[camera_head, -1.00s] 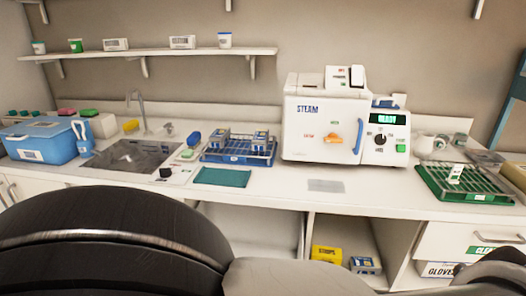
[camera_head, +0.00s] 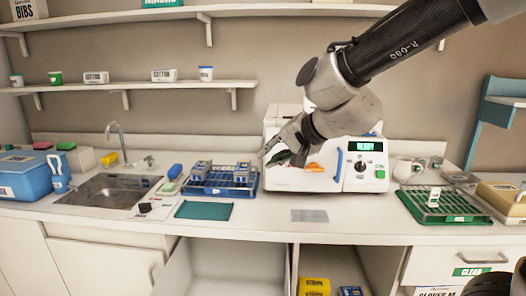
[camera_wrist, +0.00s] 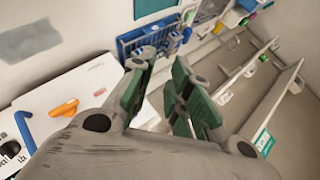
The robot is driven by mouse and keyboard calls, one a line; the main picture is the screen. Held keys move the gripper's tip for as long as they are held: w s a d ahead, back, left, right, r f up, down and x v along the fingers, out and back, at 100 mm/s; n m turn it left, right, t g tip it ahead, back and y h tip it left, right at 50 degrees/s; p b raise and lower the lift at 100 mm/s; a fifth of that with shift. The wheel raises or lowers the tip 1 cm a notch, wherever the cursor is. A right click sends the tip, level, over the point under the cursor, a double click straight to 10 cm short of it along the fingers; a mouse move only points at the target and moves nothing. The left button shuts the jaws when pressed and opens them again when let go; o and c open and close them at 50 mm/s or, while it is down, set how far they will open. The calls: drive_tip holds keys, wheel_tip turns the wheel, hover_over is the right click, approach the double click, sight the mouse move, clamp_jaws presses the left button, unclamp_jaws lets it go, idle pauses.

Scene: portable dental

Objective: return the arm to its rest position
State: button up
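My arm reaches in from the upper right of the head view and is raised in front of the white steam sterilizer (camera_head: 290,178). My gripper (camera_head: 278,157) points left and a little down, and covers part of the sterilizer's front. In the wrist view, the green-padded fingers of my gripper (camera_wrist: 162,62) stand apart with nothing between them. The gripper appears clear of the counter and of the sterilizer, though the exact gap is hard to tell.
A blue rack (camera_head: 225,190) with several packs stands left of the sterilizer, beside the sink (camera_head: 105,190). A green rack (camera_head: 440,213) stands at the right. Shelves (camera_head: 130,86) line the wall. The counter front (camera_head: 265,222) has free room.

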drive_tip(key=s+d+n+g+h, duration=0.1)
drive_tip(key=s+d+h, duration=0.1)
drive_tip(key=s+d, duration=0.4)
drive_tip(key=s+d+f+n+g+h, duration=0.1)
drive_tip(key=s+d, duration=0.6)
drive_tip(key=d, duration=0.9)
drive_tip(key=s+d+n+g+h, duration=0.1)
drive_tip(key=s+d+n+h, duration=0.1)
drive_tip(key=s+d+h, duration=0.2)
drive_tip(key=s+d, duration=0.3)
drive_tip(key=d, duration=0.5)
drive_tip(key=shift+s+f+n+g, duration=0.2)
drive_tip(key=shift+f+n+g, duration=0.1)
drive_tip(key=shift+n, duration=0.1)
